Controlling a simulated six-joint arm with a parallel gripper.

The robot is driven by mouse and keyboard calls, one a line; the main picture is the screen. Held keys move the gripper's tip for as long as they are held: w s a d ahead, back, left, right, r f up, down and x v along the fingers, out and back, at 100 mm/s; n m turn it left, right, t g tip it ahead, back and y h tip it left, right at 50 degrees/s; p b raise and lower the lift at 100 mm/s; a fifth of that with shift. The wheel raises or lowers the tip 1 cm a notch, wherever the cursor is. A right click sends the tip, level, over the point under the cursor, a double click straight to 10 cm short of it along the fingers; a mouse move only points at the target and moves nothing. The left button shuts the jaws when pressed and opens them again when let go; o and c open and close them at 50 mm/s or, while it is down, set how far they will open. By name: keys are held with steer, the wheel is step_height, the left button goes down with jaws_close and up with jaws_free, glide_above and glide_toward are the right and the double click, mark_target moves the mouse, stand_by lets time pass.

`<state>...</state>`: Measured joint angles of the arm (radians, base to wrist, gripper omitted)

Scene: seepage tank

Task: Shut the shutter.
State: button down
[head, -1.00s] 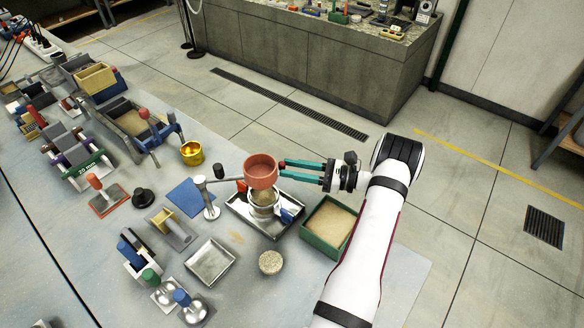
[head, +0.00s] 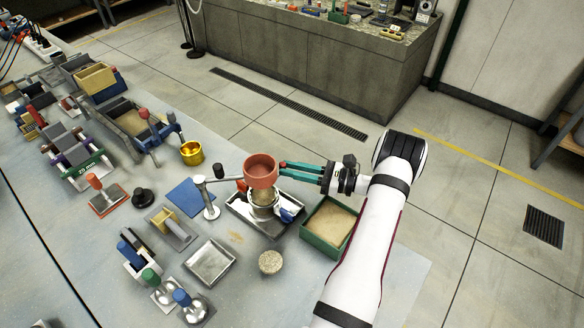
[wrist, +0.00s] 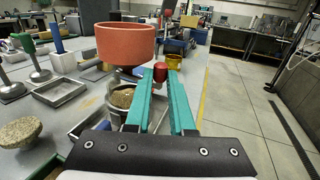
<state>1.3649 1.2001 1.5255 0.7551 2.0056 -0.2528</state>
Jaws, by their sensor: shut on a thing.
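An orange-red funnel-like cup (head: 261,168) is held by a stand arm above a metal pot (head: 264,208). In the wrist view the cup (wrist: 126,42) is left of the fingers, with the pot (wrist: 122,97) below it holding sandy material. A small red knob (wrist: 160,72) sits between my teal fingertips. A dark part (wrist: 132,72) shows under the cup; I take it to be the shutter, mostly hidden. My gripper (head: 283,168), also in the wrist view (wrist: 161,78), is shut on the red knob beside the cup.
The pot stands in a metal tray (head: 236,207). A green sand box (head: 309,238) is close to the right, near my arm. A stand post (head: 210,200), blue mat (head: 183,197) and gold pot (head: 192,153) are to the left. A sandy disc (head: 271,262) lies in front.

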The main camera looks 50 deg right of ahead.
steer(key=shift+s+a+m+t+h, duration=0.1)
steer(key=shift+s+a+m+h, duration=0.4)
steer(key=shift+m+h, duration=1.05)
steer(key=shift+s+a+m+t+h, duration=0.1)
steer(key=shift+s+a+m+h, duration=0.6)
steer(key=shift+h, duration=1.4)
steer(key=shift+s+a+m+t+h, duration=0.1)
steer(key=shift+s+a+m+h, duration=0.2)
steer(key=shift+m+h, duration=1.3)
steer(key=shift+h, duration=0.45)
steer(key=c, duration=1.1)
jaws_free()
steer(key=shift+o, duration=0.2)
steer(key=v, duration=1.5)
steer(key=shift+s+a, duration=0.2)
steer(key=shift+s, duration=0.15)
